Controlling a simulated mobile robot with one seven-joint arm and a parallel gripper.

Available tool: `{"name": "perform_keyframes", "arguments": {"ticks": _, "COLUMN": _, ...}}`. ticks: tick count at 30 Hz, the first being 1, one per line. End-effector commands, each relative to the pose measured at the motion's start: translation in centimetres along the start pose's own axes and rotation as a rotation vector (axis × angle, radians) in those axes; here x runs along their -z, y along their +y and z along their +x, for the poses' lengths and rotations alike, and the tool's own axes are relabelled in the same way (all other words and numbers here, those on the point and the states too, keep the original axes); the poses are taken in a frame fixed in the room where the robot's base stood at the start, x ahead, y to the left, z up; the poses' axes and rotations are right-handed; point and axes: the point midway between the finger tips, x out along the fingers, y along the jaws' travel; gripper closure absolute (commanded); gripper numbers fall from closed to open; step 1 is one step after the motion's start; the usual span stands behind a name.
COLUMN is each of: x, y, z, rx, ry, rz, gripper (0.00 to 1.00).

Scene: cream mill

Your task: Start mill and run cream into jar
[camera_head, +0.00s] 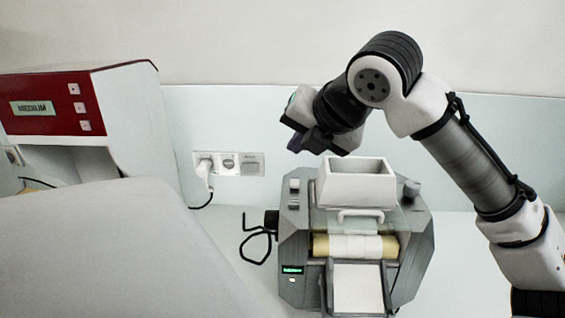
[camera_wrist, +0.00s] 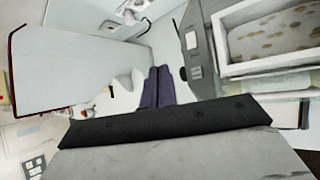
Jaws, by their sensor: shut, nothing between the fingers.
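The grey mill (camera_head: 418,245) stands on the counter with a white hopper (camera_head: 357,187) on top. A cream-coloured roller (camera_head: 382,246) shows behind a clear guard, with a white chute (camera_head: 358,288) in front. Light switches (camera_head: 294,191) sit on its upper left, above a small lit green display (camera_head: 292,269). In the wrist view, the hopper (camera_wrist: 232,18) holds pale stuff with tan pieces. My gripper (camera_head: 308,143) is shut and empty, above and left of the hopper. Its dark purple fingers lie together in the wrist view (camera_wrist: 158,86). I cannot make out a jar.
A red and white machine (camera_head: 52,106) stands at the left. A large pale surface (camera_head: 100,255) blocks the lower left. Wall sockets (camera_head: 229,163) hold a plug, and a black cable (camera_head: 256,247) loops beside the mill. Counter right of the mill (camera_head: 455,265) looks clear.

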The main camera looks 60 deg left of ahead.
Motion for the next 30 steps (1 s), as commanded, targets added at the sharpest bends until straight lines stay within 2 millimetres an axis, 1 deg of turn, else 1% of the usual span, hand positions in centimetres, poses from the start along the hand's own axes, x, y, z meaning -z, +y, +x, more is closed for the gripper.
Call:
{"name": "perform_keyframes", "arguments": {"ticks": 17, "x": 0.2, "y": -0.2, "z": 0.2, "rx": 0.002, "ry": 0.002, "rz": -0.004, "gripper": 1.0}}
{"name": "perform_keyframes", "arguments": {"ticks": 23, "x": 1.0, "y": -1.0, "z": 1.3, "rx": 0.003, "ry": 0.002, "rz": -0.002, "gripper": 1.0}}
{"name": "perform_keyframes", "arguments": {"ticks": 26, "x": 1.6, "y": -1.6, "z": 2.2, "rx": 0.002, "ry": 0.002, "rz": -0.002, "gripper": 1.0}}
{"name": "perform_keyframes", "arguments": {"ticks": 30, "x": 2.9, "y": -2.9, "z": 3.9, "rx": 0.003, "ry": 0.001, "rz": -0.003, "gripper": 1.0}}
